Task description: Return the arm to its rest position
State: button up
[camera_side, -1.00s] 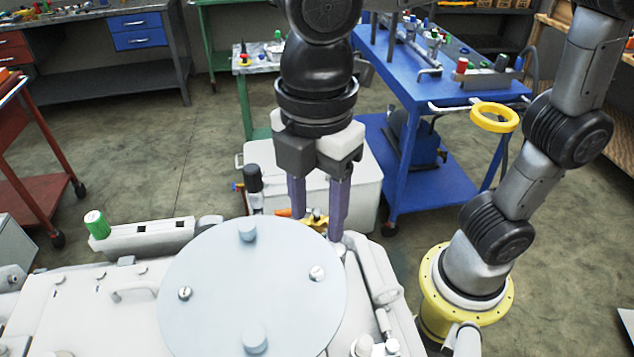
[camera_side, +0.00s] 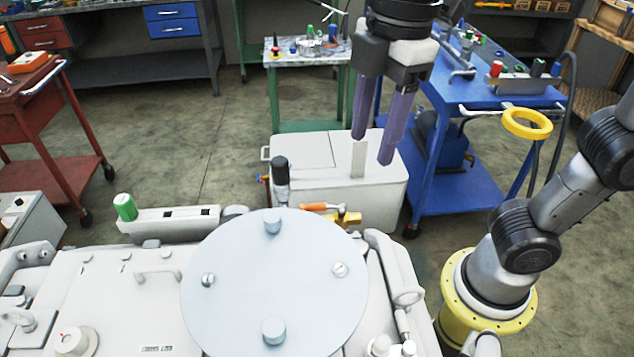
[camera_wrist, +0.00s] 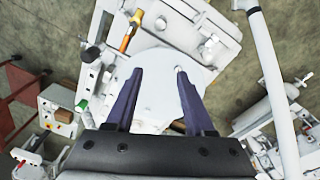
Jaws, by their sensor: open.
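My gripper (camera_side: 372,148) is open and empty, its two purple fingers pointing down in the side view. It is raised behind the round pale lid, in front of a white box in the picture. In the wrist view my gripper (camera_wrist: 160,72) shows its fingers spread apart with nothing between them. The round pale lid (camera_side: 300,245) lies flat on the white machine (camera_side: 130,290), with raised knobs and screw heads on it. The lid also shows in the wrist view (camera_wrist: 160,95). My arm's upper links are cut off by the top edge.
A white box (camera_side: 310,195) stands behind the machine. An orange-handled tool (camera_side: 318,207) lies at the lid's far edge. A blue cart (camera_side: 465,185) stands at the right rear, a red cart (camera_side: 50,140) at the left. A yellow ring (camera_side: 527,123) hangs near the blue cart.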

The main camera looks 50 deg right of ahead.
jog(key=s+d+f+m+t, duration=0.2)
jog(key=d+f+m, duration=0.3)
jog(key=d+m, duration=0.1)
jog(key=s+d+f+m+t, duration=0.2)
jog(key=d+f+m, duration=0.3)
jog(key=d+m, duration=0.2)
jog(key=shift+s+d+m+t+h, duration=0.3)
jog(key=shift+m+t, duration=0.1)
jog(key=shift+m, duration=0.1)
